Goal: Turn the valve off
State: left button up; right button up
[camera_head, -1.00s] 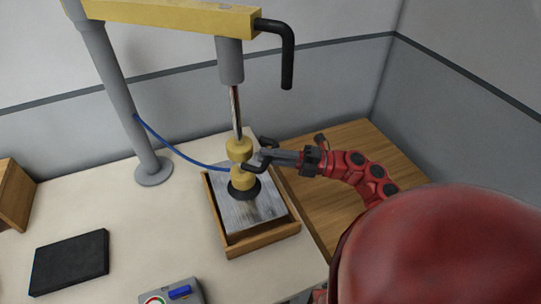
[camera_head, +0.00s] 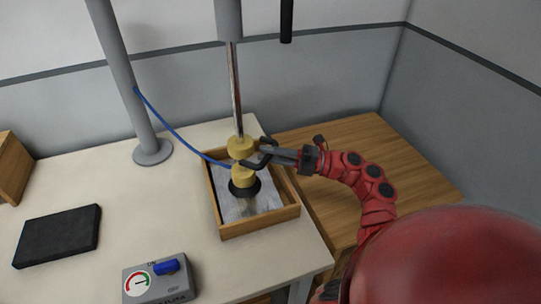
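The valve seems to be the grey box (camera_head: 140,290) at the bottom of the head view, with a round gauge (camera_head: 137,281) and a blue lever (camera_head: 166,267) on top. Its front is cut off by the frame. My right gripper (camera_head: 260,152) is far from it, at the yellow suction head (camera_head: 240,148). Its dark fingers are spread apart, one in front of the head's narrow middle, one farther back. The head's black cup (camera_head: 244,190) is on a grey plate (camera_head: 225,208) inside a wooden tray (camera_head: 262,226). My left gripper is not in view.
A grey post (camera_head: 122,75) stands behind on the pale table (camera_head: 100,185), with a blue hose (camera_head: 175,133) running to the suction head. A black block (camera_head: 57,235) lies at left. A wooden table (camera_head: 340,150) is at right. The space between block and tray is free.

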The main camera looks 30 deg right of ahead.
aim_at(170, 268)
jog(key=k+l, duration=0.15)
jog(key=l, duration=0.15)
jog(key=k+l, duration=0.1)
jog(key=l, duration=0.2)
jog(key=k+l, duration=0.15)
jog(key=l, duration=0.15)
jog(key=k+l, duration=0.1)
jog(key=l, duration=0.2)
